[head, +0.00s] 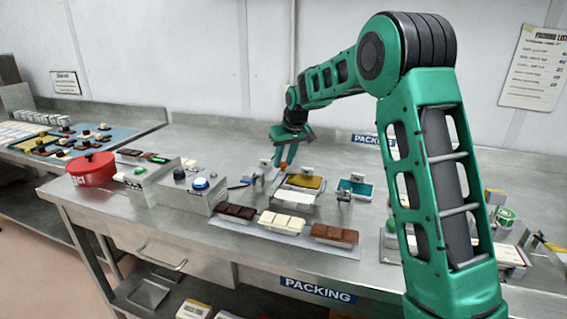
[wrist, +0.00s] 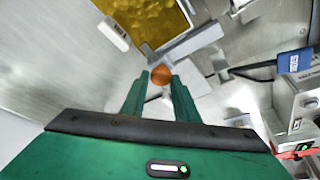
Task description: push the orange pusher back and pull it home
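The orange pusher (wrist: 162,76) shows as a round knob at the fingertips in the wrist view. It also shows as a small orange spot below my gripper in the head view (head: 283,165). My gripper (wrist: 161,77) has its two green fingers apart by about the knob's width, one on each side of it. I cannot tell whether the fingers touch the knob. In the head view my gripper (head: 287,161) points down over the bench. A grey metal bar (wrist: 192,43) lies just beyond the knob; the pusher's lower part is hidden.
A mould tray with a yellow fill (head: 304,182) stands right of the pusher, and a teal tray (head: 355,188) further right. Chocolate bars (head: 283,222) lie in front. A control box with a blue button (head: 201,184) and a red pot (head: 92,169) stand left.

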